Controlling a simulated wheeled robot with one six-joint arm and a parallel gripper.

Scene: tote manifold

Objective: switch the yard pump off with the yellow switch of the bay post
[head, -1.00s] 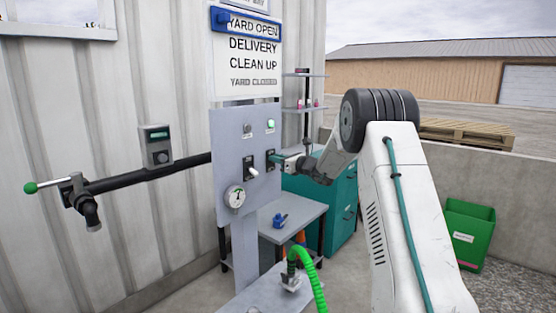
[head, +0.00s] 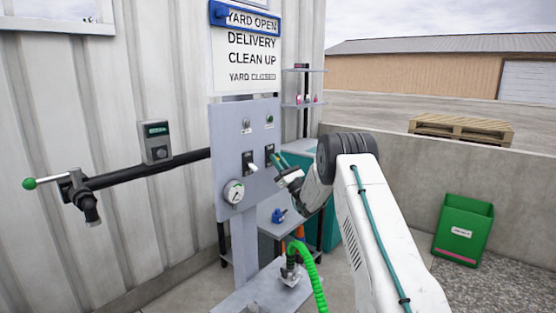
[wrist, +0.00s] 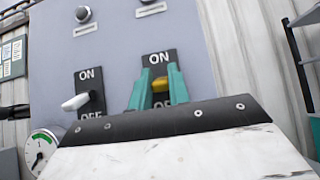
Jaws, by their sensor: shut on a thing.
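The bay post panel (head: 228,165) is grey and upright in the head view, and it fills much of the wrist view (wrist: 215,75). The yellow switch (wrist: 160,84) sits on a dark plate with ON above and a partly covered OFF below. Its lever is between the two teal fingers of my gripper (wrist: 160,76), which are shut on it. Its lever lies below the ON label, close above OFF; its exact tilt is partly hidden. In the head view my gripper (head: 277,160) is at the right switch plate. The lamp above it (head: 269,119) is dark.
A white-levered switch (wrist: 76,102) is just left of the yellow one. A dial gauge (head: 234,191) is below it. A green hose (head: 316,280) rises from a low bench. A black pipe with a green-tipped handle (head: 30,183) runs along the wall at left.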

